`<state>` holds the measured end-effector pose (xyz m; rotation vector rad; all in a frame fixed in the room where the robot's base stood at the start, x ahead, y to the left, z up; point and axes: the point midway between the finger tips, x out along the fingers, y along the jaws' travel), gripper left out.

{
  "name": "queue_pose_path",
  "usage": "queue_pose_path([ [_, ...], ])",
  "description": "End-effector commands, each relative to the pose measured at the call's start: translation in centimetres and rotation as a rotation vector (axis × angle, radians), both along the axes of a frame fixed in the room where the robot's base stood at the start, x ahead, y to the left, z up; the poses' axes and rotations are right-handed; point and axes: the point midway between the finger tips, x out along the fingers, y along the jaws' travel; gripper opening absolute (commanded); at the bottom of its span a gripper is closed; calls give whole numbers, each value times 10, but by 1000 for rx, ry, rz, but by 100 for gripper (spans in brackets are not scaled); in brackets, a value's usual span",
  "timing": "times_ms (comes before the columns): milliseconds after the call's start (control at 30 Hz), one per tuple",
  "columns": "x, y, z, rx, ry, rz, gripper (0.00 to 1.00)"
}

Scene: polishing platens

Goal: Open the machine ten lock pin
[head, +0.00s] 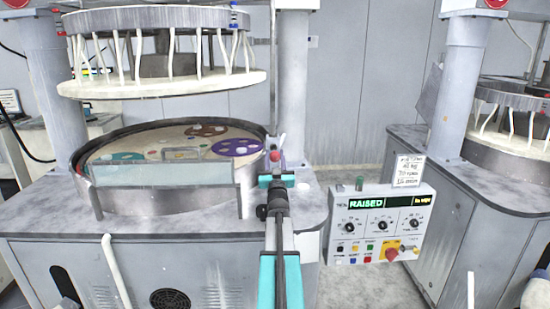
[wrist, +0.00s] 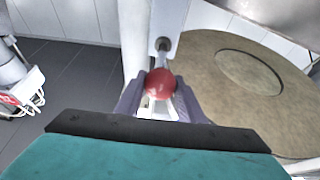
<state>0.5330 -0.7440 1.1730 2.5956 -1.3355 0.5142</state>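The lock pin with a red ball knob (wrist: 160,83) is in the middle of the wrist view, below a pale metal bracket (wrist: 160,35). In the head view the red knob (head: 274,156) is small, at the right rim of the near machine's round basin. My gripper (wrist: 160,92) has one finger on each side of the knob. The fingers lie very close to it, and I cannot tell whether they press on it. In the head view my gripper (head: 276,177) is just below the knob, and its fingers are too small to read.
The near machine's upper plate (head: 165,87) hangs raised above the basin (head: 240,185), with a clear guard (head: 160,174) in front. A control panel (head: 380,228) reading "RAISED" stands right of my arm. Another machine (head: 480,175) stands farther right.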

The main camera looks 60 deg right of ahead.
Motion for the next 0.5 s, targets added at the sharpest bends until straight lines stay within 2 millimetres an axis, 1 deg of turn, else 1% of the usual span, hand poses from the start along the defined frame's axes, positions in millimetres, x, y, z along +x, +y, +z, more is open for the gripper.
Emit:
queue_pose_path([
  [33, 0, 2, -2, 2, 2, 1, 44],
  [100, 0, 2, -2, 1, 1, 1, 52],
  [500, -1, 2, -2, 1, 1, 0, 52],
])
